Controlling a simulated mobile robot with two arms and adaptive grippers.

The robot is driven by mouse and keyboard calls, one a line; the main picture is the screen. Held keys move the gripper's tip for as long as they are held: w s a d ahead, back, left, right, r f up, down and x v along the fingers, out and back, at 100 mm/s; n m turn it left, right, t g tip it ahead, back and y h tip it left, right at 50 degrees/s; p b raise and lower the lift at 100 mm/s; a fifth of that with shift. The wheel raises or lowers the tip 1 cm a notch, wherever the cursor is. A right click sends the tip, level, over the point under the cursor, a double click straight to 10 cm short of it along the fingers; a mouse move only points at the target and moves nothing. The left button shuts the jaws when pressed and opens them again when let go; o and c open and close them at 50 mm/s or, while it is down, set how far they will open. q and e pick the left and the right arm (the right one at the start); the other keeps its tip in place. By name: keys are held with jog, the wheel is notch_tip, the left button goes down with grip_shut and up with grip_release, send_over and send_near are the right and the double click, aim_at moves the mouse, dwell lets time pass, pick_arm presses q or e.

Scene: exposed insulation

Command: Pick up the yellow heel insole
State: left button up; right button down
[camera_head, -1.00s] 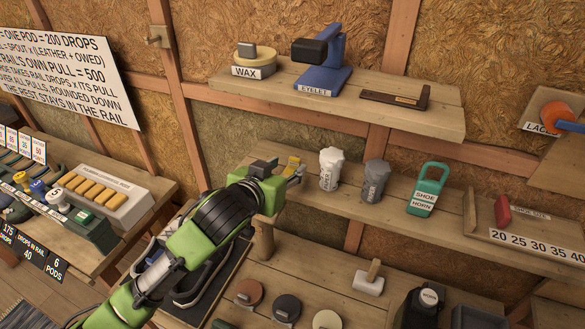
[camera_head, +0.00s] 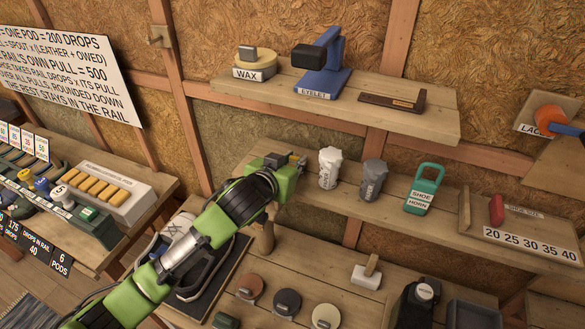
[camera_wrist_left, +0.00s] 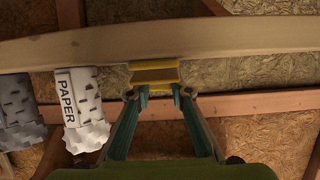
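In the left wrist view a yellow piece with a brown middle band (camera_wrist_left: 155,75), which looks like the yellow heel insole, lies at the edge of the wooden shelf. My left gripper (camera_wrist_left: 160,95) is open, its two fingertips apart and just short of the yellow piece's near edge. Whether they touch it, I cannot tell. In the head view my left gripper (camera_head: 297,162) is over the left end of the middle shelf and hides most of the yellow piece. My right gripper is not in view.
A white crumpled paper cup-like item (camera_head: 329,168) stands close to the right of the gripper, with a grey one (camera_head: 372,180) beyond it. A green shoe horn (camera_head: 424,189) is further right. The upper shelf (camera_head: 435,122) overhangs behind. A shoe (camera_head: 205,262) lies below my arm.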

aim_at(294, 158)
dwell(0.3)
pick_arm(q)
jog(key=shift+r+b, duration=0.4)
jog(key=shift+b, duration=0.05)
notch_tip(294, 158, up, 2)
jog(key=shift+r+b, duration=0.1)
jog(key=shift+b, duration=0.6)
jog(key=s+a+r+b, duration=0.4)
jog(key=s+a+r, duration=0.5)
jog(key=s+a, duration=0.1)
jog(key=s+a+f+m+g+h+b, duration=0.1)
jog(key=s+a+f+m+g+h, duration=0.1)
jog(key=s+f, duration=0.5)
jog(key=s+a+f+m+g+h+b, duration=0.2)
jog(key=s+a+f+m+g+h, duration=0.1)
jog(key=s+a+f, duration=0.4)
notch_tip(294, 158, down, 3)
jog(key=shift+s+f+m+h, duration=0.1)
jog(key=shift+s+m+h, duration=0.15)
jog(key=shift+m, duration=0.35)
jog(key=shift+w+a, duration=0.1)
